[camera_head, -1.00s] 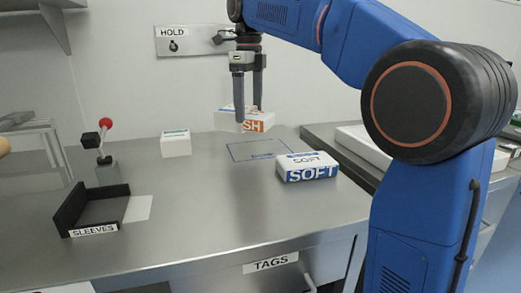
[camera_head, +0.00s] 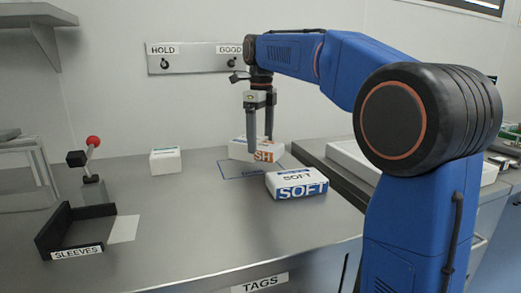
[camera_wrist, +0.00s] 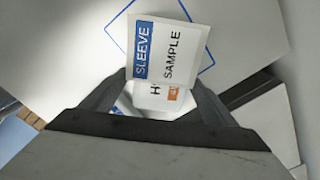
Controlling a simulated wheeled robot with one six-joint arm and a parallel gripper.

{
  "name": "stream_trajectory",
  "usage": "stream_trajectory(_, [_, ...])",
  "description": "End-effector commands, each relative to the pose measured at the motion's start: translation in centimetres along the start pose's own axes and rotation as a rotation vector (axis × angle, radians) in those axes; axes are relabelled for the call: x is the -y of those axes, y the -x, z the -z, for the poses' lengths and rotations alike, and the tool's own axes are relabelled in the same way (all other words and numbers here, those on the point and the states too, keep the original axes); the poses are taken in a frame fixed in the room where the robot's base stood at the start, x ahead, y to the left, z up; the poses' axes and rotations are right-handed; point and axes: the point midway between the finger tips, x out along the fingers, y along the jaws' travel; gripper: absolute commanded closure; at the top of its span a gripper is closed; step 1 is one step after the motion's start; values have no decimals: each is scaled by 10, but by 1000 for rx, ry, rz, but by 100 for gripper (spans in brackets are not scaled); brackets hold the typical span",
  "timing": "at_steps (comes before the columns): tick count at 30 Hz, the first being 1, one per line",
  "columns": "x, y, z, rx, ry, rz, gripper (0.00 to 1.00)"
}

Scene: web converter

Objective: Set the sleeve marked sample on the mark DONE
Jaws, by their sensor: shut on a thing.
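My gripper (camera_head: 261,137) is shut on a white boxy sleeve (camera_head: 240,149) with orange lettering on its front, partly readable as SH. In the wrist view, a face reading SLEEVE SAMPLE (camera_wrist: 166,50) shows just beyond my fingertips (camera_wrist: 155,98), and it appears to belong to the held sleeve. A blue outlined mark (camera_head: 228,172) lies on the steel table, under and in front of the held sleeve; its lettering is too small and covered to read. The outline also surrounds the sleeve in the wrist view (camera_wrist: 213,45). I cannot tell whether the sleeve touches the table.
A white pack marked SOFT (camera_head: 297,183) sits close in front, right of the outline. A black SLEEVES tray (camera_head: 75,230) and a red-knobbed lever (camera_head: 93,142) are further left. The table's middle is clear.

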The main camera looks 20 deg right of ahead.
Motion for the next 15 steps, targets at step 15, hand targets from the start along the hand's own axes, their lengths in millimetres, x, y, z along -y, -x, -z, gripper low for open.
stream_trajectory(15, [0, -36, 0, 0, 0, 0, 41])
